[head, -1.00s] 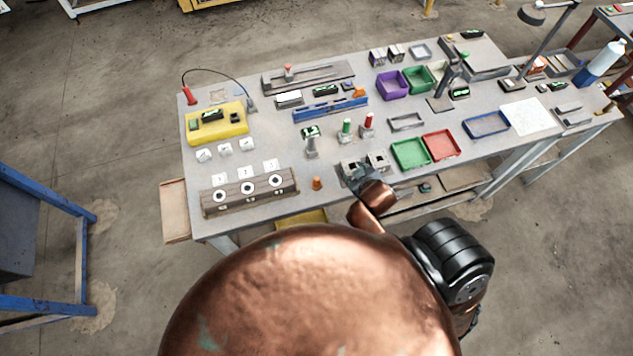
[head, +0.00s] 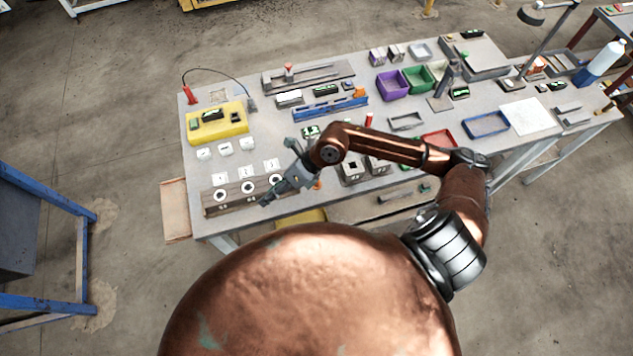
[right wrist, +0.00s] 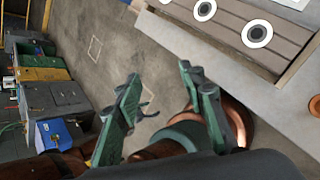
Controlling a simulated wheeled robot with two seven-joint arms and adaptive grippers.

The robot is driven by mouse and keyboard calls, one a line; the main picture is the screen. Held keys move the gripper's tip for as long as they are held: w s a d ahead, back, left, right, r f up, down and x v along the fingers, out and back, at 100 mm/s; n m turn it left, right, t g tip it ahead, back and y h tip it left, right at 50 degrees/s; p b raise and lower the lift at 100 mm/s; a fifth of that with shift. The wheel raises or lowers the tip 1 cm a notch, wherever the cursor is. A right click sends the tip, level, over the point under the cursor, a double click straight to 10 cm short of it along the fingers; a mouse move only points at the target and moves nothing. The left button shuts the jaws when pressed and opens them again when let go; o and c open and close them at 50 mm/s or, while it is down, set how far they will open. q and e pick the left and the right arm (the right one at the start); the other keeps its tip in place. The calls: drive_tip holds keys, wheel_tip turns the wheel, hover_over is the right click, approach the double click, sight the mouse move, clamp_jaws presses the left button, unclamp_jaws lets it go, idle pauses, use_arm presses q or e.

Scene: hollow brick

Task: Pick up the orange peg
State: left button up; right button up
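The orange peg (head: 318,184) stands on the table near its front edge, right of a wooden block with round holes, and is partly hidden by my right gripper. In the right wrist view an orange round piece (right wrist: 314,105) at the right edge appears to be the peg, cut off by the frame. My right gripper (head: 268,200) hangs over the front right part of the wooden block, left of the peg. In the right wrist view its fingers (right wrist: 160,74) are spread apart with nothing between them. My left gripper is not in view.
The wooden block (head: 234,199) has white-ringed holes. Grey hollow cubes (head: 352,171) stand right of the peg, partly behind my arm. A yellow box (head: 222,124), a purple bin (head: 393,87) and a red tray (head: 437,137) are further off. Floor shows beyond the table's front edge.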

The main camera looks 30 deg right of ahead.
drive_tip(key=d+f+h, duration=0.2)
drive_tip(key=d, duration=0.3)
drive_tip(key=w+d+f+h, duration=0.1)
drive_tip(key=d+f+h, duration=0.1)
drive_tip(key=d, duration=0.4)
drive_tip(key=w+d+f+h, duration=0.1)
drive_tip(key=d+f+h, duration=0.1)
drive_tip(key=d, duration=0.4)
drive_tip(key=shift+d+f+n+g+h, duration=0.2)
drive_tip(key=shift+n+g+h, duration=0.2)
drive_tip(key=shift+h, duration=0.4)
drive_tip(key=shift+w+d+f, duration=0.1)
drive_tip(key=shift+d+f, duration=0.05)
drive_tip(key=shift+f, duration=0.4)
drive_tip(key=shift+w+d+f, duration=0.1)
drive_tip(key=shift+d+f, duration=0.05)
drive_tip(key=shift+f, duration=0.4)
drive_tip(key=shift+w+a+f+p, duration=0.15)
drive_tip(key=shift+f+p, duration=0.2)
drive_tip(key=shift+f, duration=0.55)
drive_tip(key=shift+w+f+p, duration=0.15)
drive_tip(key=shift+f+p, duration=0.15)
drive_tip(key=shift+f, duration=0.6)
drive_tip(key=shift+w+a+f+p, duration=0.15)
drive_tip(key=shift+f+p, duration=0.2)
drive_tip(key=shift+f, duration=0.55)
drive_tip(key=shift+d, duration=0.1)
drive_tip(key=shift+c, duration=0.5)
drive_tip(key=c, duration=0.9)
drive_tip(key=shift+r, duration=0.1)
